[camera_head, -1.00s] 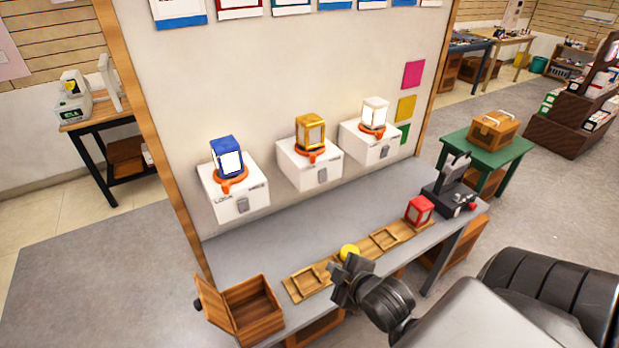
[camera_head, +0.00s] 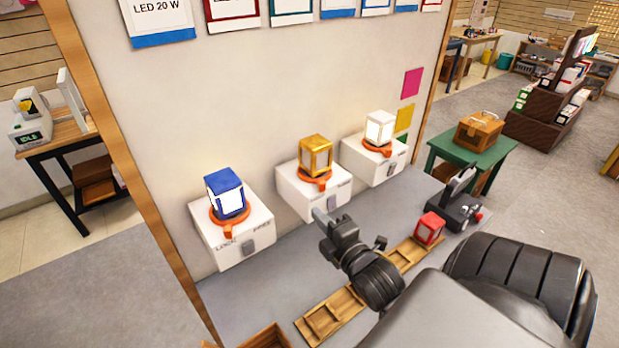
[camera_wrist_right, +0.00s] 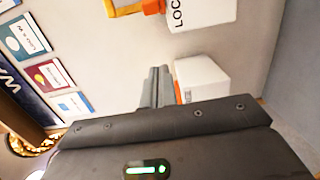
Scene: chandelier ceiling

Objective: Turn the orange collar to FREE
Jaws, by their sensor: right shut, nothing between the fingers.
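Three white wall boxes each carry a lamp on an orange collar: a blue lamp (camera_head: 225,193), a gold lamp (camera_head: 316,154) and a white lamp (camera_head: 379,129). The collars (camera_head: 229,218), (camera_head: 314,178) and (camera_head: 377,149) each show a tab at the front. The blue lamp's box (camera_head: 231,243) has LOCK at its left and a word I read as FREE at its right. My right gripper (camera_head: 319,215) is shut and empty, just in front of the gold lamp's box (camera_head: 302,195). My left gripper is out of view.
A grey bench (camera_head: 272,283) runs below the boxes, with a wooden rack (camera_head: 335,307), a red-framed block (camera_head: 429,228) and a black device (camera_head: 455,209). A wooden box (camera_head: 266,338) is cut off below. Wall panel stands close behind the boxes.

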